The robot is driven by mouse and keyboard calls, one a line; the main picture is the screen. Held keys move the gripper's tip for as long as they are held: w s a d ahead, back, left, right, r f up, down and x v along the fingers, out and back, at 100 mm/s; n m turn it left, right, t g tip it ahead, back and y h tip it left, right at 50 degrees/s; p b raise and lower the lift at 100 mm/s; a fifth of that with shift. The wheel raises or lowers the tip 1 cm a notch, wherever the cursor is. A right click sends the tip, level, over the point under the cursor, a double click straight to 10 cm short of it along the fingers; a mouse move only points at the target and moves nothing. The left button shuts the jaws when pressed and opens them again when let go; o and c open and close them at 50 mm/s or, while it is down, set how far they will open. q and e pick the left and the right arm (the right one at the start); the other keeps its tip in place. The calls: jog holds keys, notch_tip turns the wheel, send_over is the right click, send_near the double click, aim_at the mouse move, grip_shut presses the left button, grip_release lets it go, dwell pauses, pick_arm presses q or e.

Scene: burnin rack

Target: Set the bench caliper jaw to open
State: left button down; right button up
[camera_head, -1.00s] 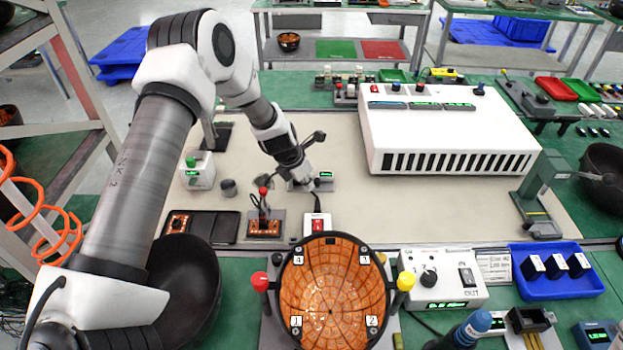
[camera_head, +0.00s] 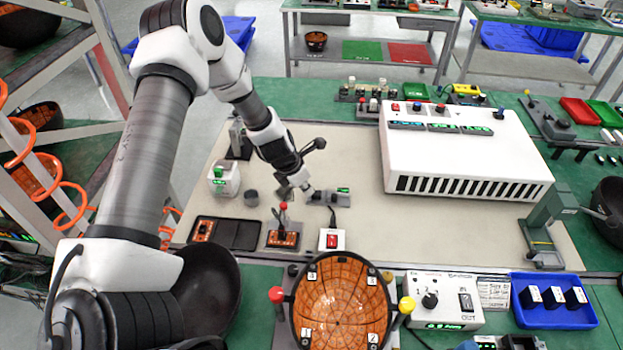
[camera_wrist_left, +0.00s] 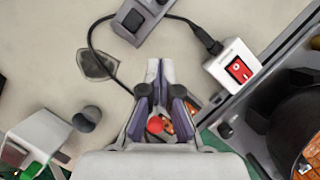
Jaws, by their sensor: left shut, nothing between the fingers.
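The bench caliper (camera_head: 328,197) looks to be the small grey device with a dark block and a small green display, lying on the beige mat. In the left wrist view its grey body (camera_wrist_left: 138,22) is at the top, partly cut off; I cannot tell whether its jaw is open. My left gripper (camera_head: 284,191) is left of the caliper, above the mat. In the left wrist view the gripper (camera_wrist_left: 160,66) is shut and empty, its tips pointing toward the caliper with a gap in the picture. My right gripper is not in view.
A joystick with a red knob (camera_head: 283,207) stands close under the left gripper. A white box with a red switch (camera_head: 332,239) is nearby, its cable running by the caliper. A white vented unit (camera_head: 465,150) stands at right. A tiled bowl (camera_head: 340,300) is in front.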

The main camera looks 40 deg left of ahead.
aim_at(335, 198)
pick_arm(q)
jog(key=b+x, duration=0.7)
jog(key=x, duration=0.1)
jog(key=shift+s+f, duration=0.25)
jog(key=shift+f, duration=0.05)
jog(key=w, duration=0.2)
jog(key=w+r, duration=0.1)
jog(key=shift+d, duration=0.35)
jog(key=shift+w+d+r, duration=0.25)
jog(key=shift+w+d, duration=0.05)
jog(key=shift+d, duration=0.05)
jog(key=shift+a+f, duration=0.1)
jog(key=shift+w+d+p, duration=0.4)
jog(key=shift+w, duration=0.05)
jog(key=shift+w+d, duration=0.25)
jog(key=shift+d, duration=0.05)
